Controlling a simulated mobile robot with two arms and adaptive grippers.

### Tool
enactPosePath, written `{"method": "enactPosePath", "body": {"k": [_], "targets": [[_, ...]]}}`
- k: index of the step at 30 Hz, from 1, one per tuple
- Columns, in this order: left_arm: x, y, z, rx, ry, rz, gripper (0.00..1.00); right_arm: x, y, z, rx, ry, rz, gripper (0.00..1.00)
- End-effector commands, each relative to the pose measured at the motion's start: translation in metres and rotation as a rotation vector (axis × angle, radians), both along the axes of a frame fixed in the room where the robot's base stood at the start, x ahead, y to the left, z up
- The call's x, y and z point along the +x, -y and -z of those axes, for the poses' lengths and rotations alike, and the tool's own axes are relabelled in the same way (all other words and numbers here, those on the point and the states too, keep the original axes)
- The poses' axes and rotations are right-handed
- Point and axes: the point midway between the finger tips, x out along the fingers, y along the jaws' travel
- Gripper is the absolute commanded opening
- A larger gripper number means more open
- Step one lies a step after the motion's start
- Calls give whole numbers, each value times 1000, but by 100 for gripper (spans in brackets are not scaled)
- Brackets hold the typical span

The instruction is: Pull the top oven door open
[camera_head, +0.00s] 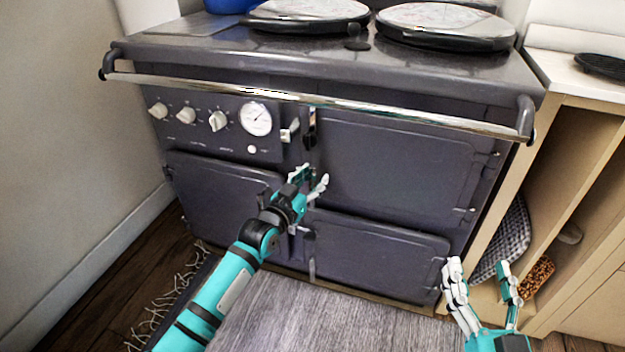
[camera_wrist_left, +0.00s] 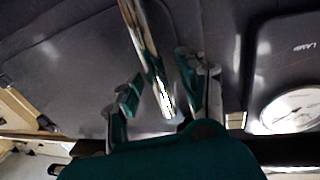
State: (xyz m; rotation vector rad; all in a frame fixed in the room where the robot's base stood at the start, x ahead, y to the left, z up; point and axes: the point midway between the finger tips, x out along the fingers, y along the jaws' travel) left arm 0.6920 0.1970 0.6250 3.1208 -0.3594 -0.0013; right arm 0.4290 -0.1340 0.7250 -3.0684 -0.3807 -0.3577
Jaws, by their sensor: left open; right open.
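The top oven door (camera_head: 395,165) is a dark grey panel at the upper right of the range front, and it looks shut. Its upright handle (camera_head: 311,125) is at its left edge, beside the round gauge. My left gripper (camera_head: 311,180) is open, in front of the range just below that handle, near the door's lower left corner. In the left wrist view a shiny bar (camera_wrist_left: 147,50) shows between its spread fingers (camera_wrist_left: 160,95); I cannot tell whether they touch it. My right gripper (camera_head: 480,272) is open and empty at the lower right.
A chrome rail (camera_head: 400,112) runs across the range front above the doors. Knobs and the gauge (camera_head: 257,119) are on the left panel. Lower doors are beneath. A wooden cabinet (camera_head: 570,150) with open shelves stands at the right, near my right gripper. A grey rug (camera_head: 290,315) lies in front.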

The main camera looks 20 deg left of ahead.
Motion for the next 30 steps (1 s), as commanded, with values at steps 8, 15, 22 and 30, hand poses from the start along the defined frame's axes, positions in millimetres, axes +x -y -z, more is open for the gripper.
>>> {"method": "enactPosePath", "body": {"k": [8, 15, 22, 30], "targets": [[0, 0, 0, 0, 1, 0, 8, 0, 0, 0, 0, -1, 0, 61], [0, 0, 0, 0, 1, 0, 0, 0, 0, 0, 0, -1, 1, 61], [0, 0, 0, 0, 0, 0, 0, 0, 0, 0, 0, -2, 1, 61], [-1, -1, 0, 0, 0, -2, 0, 0, 0, 0, -1, -6, 1, 61]]}}
